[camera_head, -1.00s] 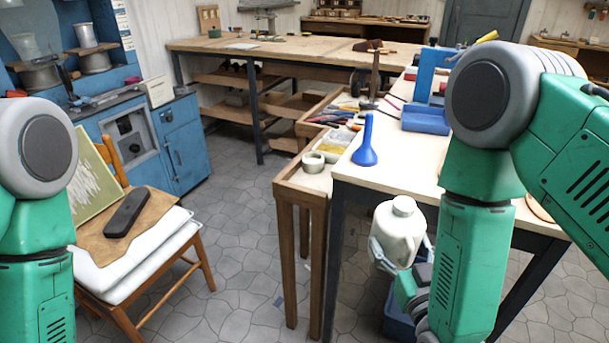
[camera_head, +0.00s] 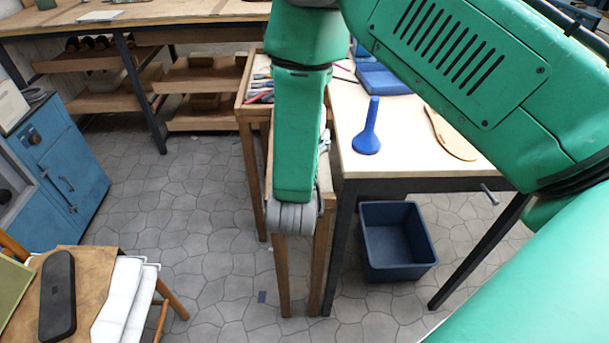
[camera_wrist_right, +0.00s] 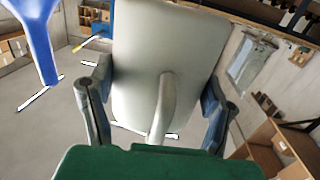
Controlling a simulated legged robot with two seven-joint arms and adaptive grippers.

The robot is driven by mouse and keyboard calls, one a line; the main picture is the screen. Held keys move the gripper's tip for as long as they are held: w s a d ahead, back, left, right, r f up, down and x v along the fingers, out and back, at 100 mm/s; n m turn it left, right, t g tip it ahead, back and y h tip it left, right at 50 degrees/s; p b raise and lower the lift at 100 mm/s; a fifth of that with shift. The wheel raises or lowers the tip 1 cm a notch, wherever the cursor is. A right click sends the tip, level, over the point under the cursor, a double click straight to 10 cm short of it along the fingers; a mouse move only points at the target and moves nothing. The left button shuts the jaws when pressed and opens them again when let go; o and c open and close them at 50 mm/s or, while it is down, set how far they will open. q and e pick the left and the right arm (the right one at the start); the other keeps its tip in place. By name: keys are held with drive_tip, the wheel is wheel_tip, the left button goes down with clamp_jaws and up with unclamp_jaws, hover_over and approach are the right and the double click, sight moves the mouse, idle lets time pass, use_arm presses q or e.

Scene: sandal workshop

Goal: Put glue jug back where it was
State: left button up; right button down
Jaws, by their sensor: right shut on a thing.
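The glue jug (camera_wrist_right: 165,65) is a pale, off-white container with a moulded handle. It fills the middle of the right wrist view. My right gripper (camera_wrist_right: 157,108) is shut on it, one finger on each side of the handle. In the head view my right forearm hides the jug and nearly all of the gripper, around the narrow wooden stand left of the worktable. The dark blue bin (camera_head: 395,245) on the floor under the worktable looks empty. My left gripper is not in view.
A blue funnel (camera_head: 367,132) stands on the worktable (camera_head: 410,150), near my right forearm; it also shows in the wrist view (camera_wrist_right: 38,40). A tan sole-shaped piece (camera_head: 450,135) lies to its right. A chair with a dark case (camera_head: 57,297) stands lower left.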

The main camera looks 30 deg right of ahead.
drive_tip(key=r+m+g+h, duration=0.1)
drive_tip(key=d+r+m+g+h+p, duration=0.1)
drive_tip(key=shift+s+d+g, duration=0.25)
drive_tip(key=shift+s+g, duration=0.05)
drive_tip(key=shift+s+d+f+m+g, duration=0.15)
drive_tip(key=shift+d+m+g, duration=0.15)
drive_tip(key=shift+h, duration=0.3)
wheel_tip(320, 180, down, 5)
drive_tip(key=shift+f, duration=0.2)
drive_tip(key=shift+a+f, duration=0.15)
drive_tip(key=shift+f, duration=0.1)
drive_tip(key=f, duration=0.4)
drive_tip(key=shift+d, duration=0.25)
drive_tip(key=shift+f+b, duration=0.25)
drive_tip(key=shift+b, duration=0.05)
drive_tip(key=shift+a+f, duration=0.3)
drive_tip(key=shift+a, duration=0.05)
drive_tip(key=shift+c, duration=2.2)
unclamp_jaws()
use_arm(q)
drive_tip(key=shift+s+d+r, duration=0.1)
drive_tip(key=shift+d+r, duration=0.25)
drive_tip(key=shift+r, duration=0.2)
use_arm(e)
drive_tip(key=shift+d, duration=0.15)
